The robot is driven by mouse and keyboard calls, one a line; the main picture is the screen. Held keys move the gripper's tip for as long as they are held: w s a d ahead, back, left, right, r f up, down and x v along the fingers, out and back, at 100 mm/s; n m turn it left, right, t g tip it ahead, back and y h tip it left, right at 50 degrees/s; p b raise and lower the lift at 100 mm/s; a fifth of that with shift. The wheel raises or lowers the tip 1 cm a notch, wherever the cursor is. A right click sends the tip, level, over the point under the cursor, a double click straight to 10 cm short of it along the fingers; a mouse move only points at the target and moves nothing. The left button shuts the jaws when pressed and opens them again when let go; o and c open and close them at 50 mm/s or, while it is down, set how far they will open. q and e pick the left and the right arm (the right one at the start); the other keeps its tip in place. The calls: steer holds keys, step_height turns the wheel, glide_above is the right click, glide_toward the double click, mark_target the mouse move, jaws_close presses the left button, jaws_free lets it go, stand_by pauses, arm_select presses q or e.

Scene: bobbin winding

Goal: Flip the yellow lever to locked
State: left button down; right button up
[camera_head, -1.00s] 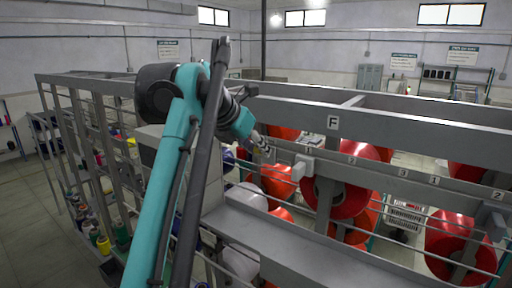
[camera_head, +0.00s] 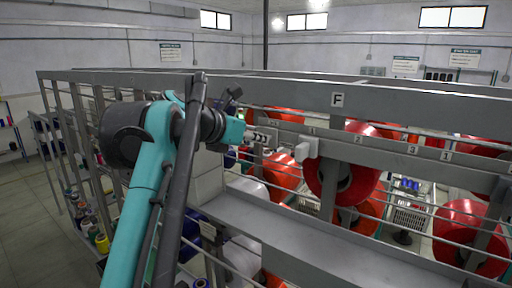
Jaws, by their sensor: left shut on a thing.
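My left gripper (camera_head: 264,138) is at the end of the teal and dark grey arm that comes in from the left. It points right, in front of the long grey rail, a little left of a pale block (camera_head: 306,147). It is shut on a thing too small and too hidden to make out. I cannot pick out the yellow lever in this view, nor tell whether it is locked. My right gripper is not in view.
Large red bobbins (camera_head: 345,180) sit in the grey machine frame behind thin horizontal bars. A grey beam with an F label (camera_head: 337,99) runs above the gripper. A flat grey ledge (camera_head: 290,228) lies below. Thread spools stand at the left.

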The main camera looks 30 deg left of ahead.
arm_select(q)
step_height(320, 180, down, 4)
steer(key=t+b, duration=0.3)
steer(key=b, duration=0.1)
steer(key=t+b, duration=0.4)
steer(key=b, duration=0.1)
steer(key=shift+w+f+t, duration=0.1)
steer(key=shift+f+t, duration=0.1)
steer(key=shift+t, duration=0.1)
steer(key=shift+r, duration=0.1)
steer(key=c, duration=1.4)
jaws_free()
steer(key=shift+w, duration=0.1)
steer(key=shift+o, duration=0.2)
steer(key=v, duration=0.7)
steer(key=shift+f+b, duration=0.3)
steer(key=shift+a+h, duration=0.1)
steer(key=shift+h, duration=0.3)
